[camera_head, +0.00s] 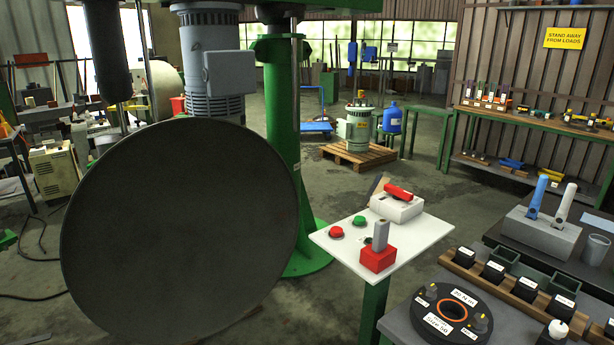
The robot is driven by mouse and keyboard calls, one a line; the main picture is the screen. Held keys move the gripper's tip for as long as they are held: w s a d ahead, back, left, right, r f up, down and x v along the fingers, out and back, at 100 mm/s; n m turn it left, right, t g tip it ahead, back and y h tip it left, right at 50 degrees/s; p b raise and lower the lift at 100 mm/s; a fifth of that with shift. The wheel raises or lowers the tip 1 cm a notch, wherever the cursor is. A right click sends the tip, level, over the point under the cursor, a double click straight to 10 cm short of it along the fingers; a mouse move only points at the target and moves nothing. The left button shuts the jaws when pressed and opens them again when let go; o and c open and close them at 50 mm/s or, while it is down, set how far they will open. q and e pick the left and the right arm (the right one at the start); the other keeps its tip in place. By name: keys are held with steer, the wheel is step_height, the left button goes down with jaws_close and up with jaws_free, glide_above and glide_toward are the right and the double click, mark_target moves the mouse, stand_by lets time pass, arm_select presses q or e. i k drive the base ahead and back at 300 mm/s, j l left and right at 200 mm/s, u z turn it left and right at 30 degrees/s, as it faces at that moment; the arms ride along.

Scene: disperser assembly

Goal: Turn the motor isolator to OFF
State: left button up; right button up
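The motor isolator (396,207) is a white box with a red handle (398,192) on top. It sits at the back of a white control panel (420,236) on a green post, right of the middle of the head view. The red handle lies slanted across the box, its right end nearer to me. I cannot read any ON or OFF marking. A red button (336,232) and a green button (359,220) are to its left. A red block (378,259) with a grey cylinder (380,235) stands in front. Neither gripper shows in this view.
A large dark round disc (180,230) fills the left foreground, near the green column (282,130) and a grey motor (212,70). A bench at lower right holds a black ring (451,312) and several black blocks. A grey holder (541,230) stands farther right.

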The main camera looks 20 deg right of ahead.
mark_target(398, 194)
steer(key=i+j+u, duration=0.1)
steer(key=i, duration=0.35)
steer(key=i+j+u, duration=0.1)
steer(key=i, duration=0.35)
